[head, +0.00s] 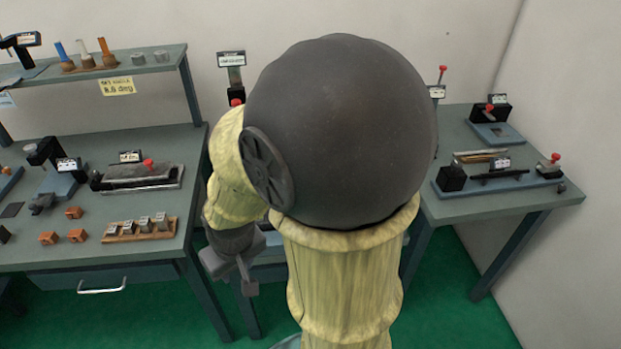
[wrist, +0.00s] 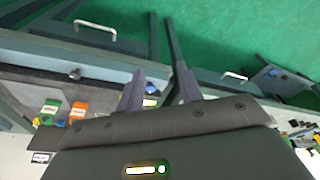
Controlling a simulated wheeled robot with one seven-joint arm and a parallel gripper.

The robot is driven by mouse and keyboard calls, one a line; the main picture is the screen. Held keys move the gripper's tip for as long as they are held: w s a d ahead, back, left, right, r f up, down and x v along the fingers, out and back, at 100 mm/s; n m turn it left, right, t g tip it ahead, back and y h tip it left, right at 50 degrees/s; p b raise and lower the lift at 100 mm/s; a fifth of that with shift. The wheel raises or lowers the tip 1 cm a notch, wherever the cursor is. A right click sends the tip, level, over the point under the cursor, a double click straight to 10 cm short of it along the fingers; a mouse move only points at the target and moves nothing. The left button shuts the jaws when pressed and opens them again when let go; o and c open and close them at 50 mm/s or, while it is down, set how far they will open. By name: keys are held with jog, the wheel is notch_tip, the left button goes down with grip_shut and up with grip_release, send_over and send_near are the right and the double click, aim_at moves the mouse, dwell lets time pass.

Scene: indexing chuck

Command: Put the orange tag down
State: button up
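A small orange tag-like piece (wrist: 79,110) with a pale patch shows in the wrist view, left of my fingers, beside a similar green piece (wrist: 50,108). Both appear to be on the grey bench, apart from my gripper. My gripper (wrist: 161,90) has its two fingers spread with a clear gap, and nothing appears held between them. A small white and yellow item with a dark blue part (wrist: 150,96) shows beyond the gap, partly hidden by the left finger. In the head view my gripper (head: 246,273) hangs in front of the middle bench; my arm hides the orange piece there.
The left bench (head: 20,255) carries fixtures, orange-brown blocks (head: 76,235) and a wooden rack (head: 118,237) of metal pieces. A shelf (head: 140,67) stands above it. The right bench (head: 530,198) holds red-knobbed fixtures. Green floor (head: 450,300) is open between the benches.

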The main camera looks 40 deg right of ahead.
jog(key=shift+w+d, duration=0.15)
jog(key=shift+w, duration=0.15)
